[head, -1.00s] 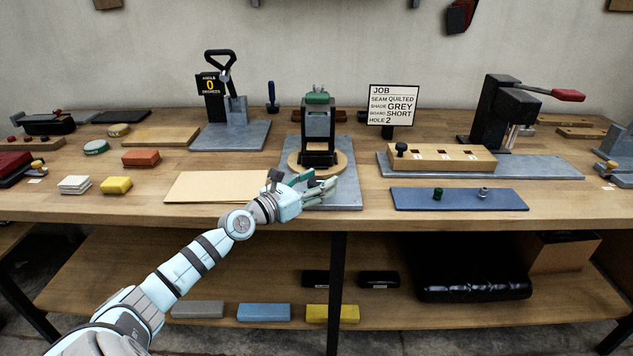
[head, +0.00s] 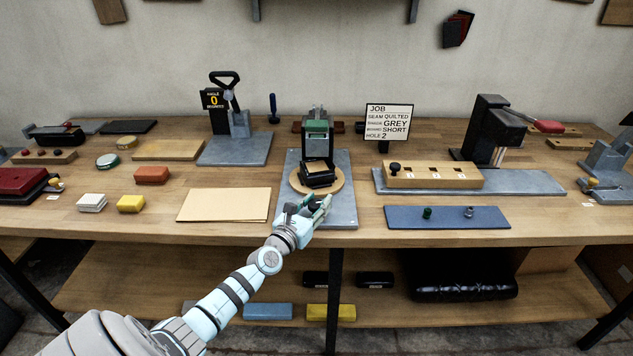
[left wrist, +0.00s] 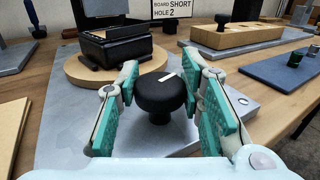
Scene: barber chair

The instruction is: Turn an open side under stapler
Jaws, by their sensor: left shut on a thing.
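The stapler (head: 317,128), a dark upright with a green part, stands at the back of a grey base plate (head: 343,208). Under its head, a round wooden disc (head: 296,184) carries a black block (head: 318,180) with a tan top. The block sits slightly askew, and its open side is hard to make out. In the left wrist view, the block (left wrist: 115,50) and disc (left wrist: 75,72) are ahead of a black knob (left wrist: 160,95) with a white mark. My left gripper (head: 318,205) is shut on the knob, fingers at either side. My right gripper is out of view.
A job sign (head: 389,123) stands behind right. A wooden block with holes (head: 435,176) and a blue mat (head: 447,217) lie right. Tan sheets (head: 224,204) lie left of the plate. The front table strip is mostly clear.

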